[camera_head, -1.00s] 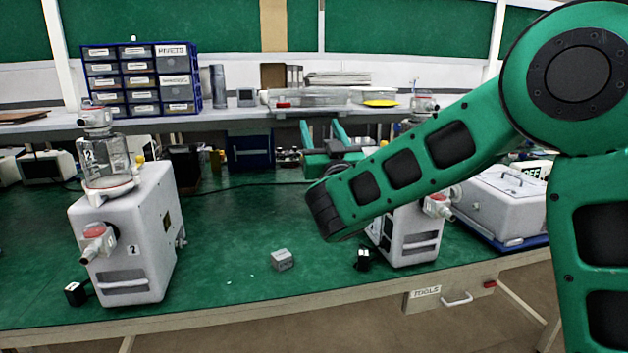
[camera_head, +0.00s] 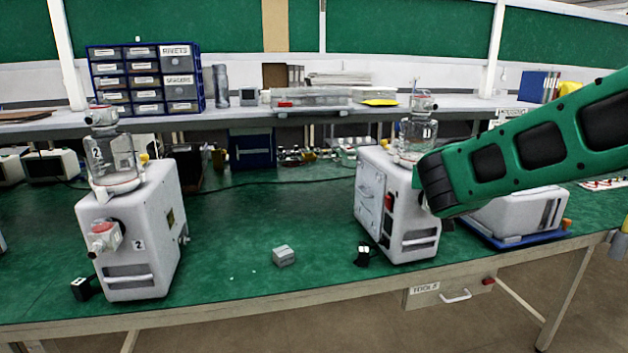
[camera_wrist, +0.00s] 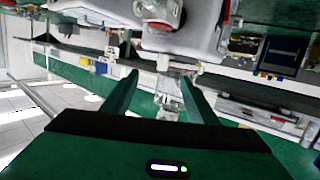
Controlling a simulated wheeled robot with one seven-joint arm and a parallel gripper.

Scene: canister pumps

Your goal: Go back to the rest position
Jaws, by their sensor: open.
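My gripper (camera_wrist: 160,82) shows in the wrist view, with two green fingers spread apart and nothing held between them. In the head view it is not in sight; my green arm reaches in from the right and hides part of the right pump. Canister pump 2 (camera_head: 152,245) stands on the left of the green bench with its clear canister (camera_head: 113,160) on top. Canister pump 1 (camera_head: 395,205) stands right of the middle with its canister (camera_head: 416,137) on top. In the wrist view, a white pump body with a red-capped port (camera_wrist: 160,12) lies beyond the fingers.
A small grey block (camera_head: 284,255) and a black plug (camera_head: 362,255) lie near the bench's front. A white case (camera_head: 510,218) sits in a blue tray at right. A drawer cabinet (camera_head: 145,80) stands on the back shelf. Open green bench lies between the pumps.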

